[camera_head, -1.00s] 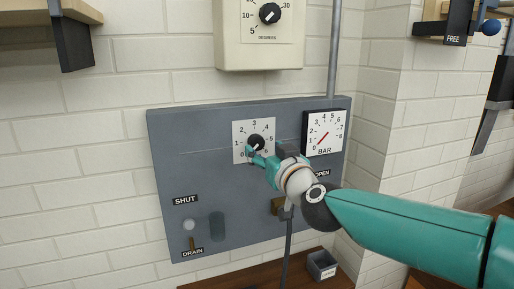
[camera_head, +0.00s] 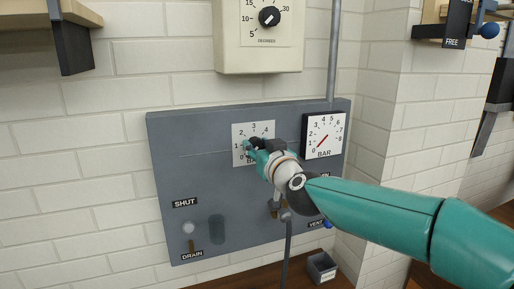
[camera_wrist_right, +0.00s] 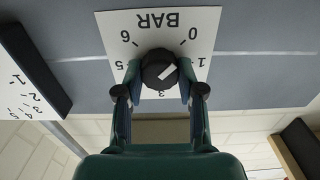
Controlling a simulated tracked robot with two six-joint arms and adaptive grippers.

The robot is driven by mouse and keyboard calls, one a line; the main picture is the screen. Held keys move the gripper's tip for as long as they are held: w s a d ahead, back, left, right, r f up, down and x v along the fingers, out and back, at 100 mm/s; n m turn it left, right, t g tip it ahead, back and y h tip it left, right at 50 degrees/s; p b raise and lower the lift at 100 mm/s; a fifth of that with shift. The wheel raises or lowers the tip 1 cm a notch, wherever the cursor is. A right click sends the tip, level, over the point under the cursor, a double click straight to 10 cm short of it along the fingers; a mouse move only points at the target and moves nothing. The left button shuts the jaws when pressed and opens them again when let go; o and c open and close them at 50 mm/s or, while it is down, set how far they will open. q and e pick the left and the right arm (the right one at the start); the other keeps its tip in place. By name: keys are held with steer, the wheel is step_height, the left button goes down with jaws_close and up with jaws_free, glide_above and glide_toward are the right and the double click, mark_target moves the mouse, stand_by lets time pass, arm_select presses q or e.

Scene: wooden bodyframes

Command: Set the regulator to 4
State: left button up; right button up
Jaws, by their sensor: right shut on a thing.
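The regulator is a black knob (camera_wrist_right: 158,68) on a white dial plate marked BAR (camera_wrist_right: 150,22), with numbers around it up to 6. The plate also shows in the head view (camera_head: 238,131), where my right gripper (camera_head: 251,148) hides the knob. In the wrist view, which shows the plate upside down, my right gripper (camera_wrist_right: 158,78) has one finger on each side of the knob and is shut on it. The knob's white mark lies on the side of the 1. The 2 and 4 are hidden there. My left gripper is not in view.
A square BAR gauge (camera_head: 334,120) with a red needle near its low end is right of the dial on the grey panel (camera_head: 185,150). A SHUT/DRAIN lever (camera_head: 190,229) is lower left, a grey bin (camera_head: 321,265) below. Another dial box (camera_head: 225,45) hangs above.

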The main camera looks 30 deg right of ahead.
steer(key=shift+a, duration=0.15)
steer(key=shift+c, duration=0.7)
